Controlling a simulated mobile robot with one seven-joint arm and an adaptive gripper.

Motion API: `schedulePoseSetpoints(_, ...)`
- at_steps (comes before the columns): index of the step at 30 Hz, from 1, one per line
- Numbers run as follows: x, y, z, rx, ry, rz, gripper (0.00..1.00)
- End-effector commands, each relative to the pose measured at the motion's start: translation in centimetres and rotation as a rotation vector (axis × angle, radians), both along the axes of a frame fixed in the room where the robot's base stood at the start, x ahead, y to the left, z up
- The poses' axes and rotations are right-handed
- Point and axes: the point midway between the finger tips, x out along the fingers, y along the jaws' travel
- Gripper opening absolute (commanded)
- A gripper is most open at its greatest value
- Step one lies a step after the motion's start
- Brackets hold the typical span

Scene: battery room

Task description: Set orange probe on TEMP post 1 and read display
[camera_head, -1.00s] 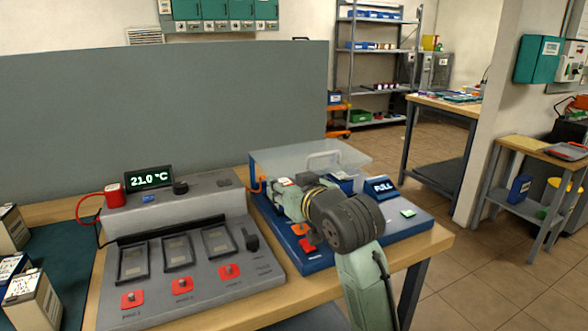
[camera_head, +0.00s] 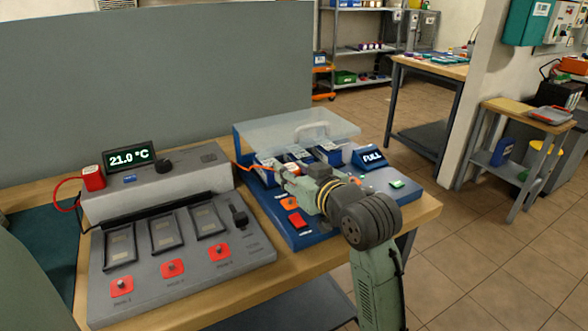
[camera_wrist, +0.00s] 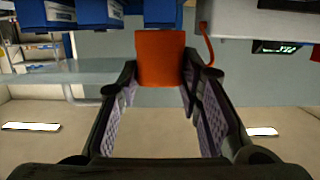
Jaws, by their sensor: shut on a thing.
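The orange probe (camera_wrist: 160,58) is between the fingers of my gripper (camera_wrist: 158,85) in the wrist view, and the gripper is shut on it. In the head view my gripper (camera_head: 290,174) is over the blue unit (camera_head: 322,238); the probe is mostly hidden there. An orange cable (camera_head: 246,165) runs from behind the grey console to the gripper. The display (camera_head: 130,156) reads 21.0 °C. Several blue-and-white batteries (camera_head: 330,152) stand in the blue unit under a raised clear cover (camera_head: 275,140). I cannot tell which part is TEMP post 1, nor whether the probe touches anything.
The grey console (camera_head: 195,270) with slots and red pads (camera_head: 172,268) stands left of the blue unit. A FULL display (camera_head: 370,157) is to the right. A grey partition (camera_head: 150,80) rises behind. Open floor (camera_head: 470,240) lies to the right.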

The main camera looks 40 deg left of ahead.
Motion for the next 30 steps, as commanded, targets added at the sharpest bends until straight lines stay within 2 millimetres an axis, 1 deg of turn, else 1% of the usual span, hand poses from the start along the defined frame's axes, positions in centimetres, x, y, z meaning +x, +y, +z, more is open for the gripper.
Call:
schedulePoseSetpoints(1, 0.0, 0.0, -1.0, 0.0, 0.0, 0.0, 0.04)
schedulePoseSetpoints(3, 0.0, 0.0, -1.8, 0.0, 0.0, 0.0, 0.04)
schedulePoseSetpoints(7, 0.0, 0.0, -3.2, 0.0, 0.0, 0.0, 0.04)
schedulePoseSetpoints(11, 0.0, 0.0, -4.0, 0.0, 0.0, -0.001, 0.04)
schedulePoseSetpoints(30, 0.0, 0.0, -4.1, 0.0, 0.0, -0.001, 0.04)
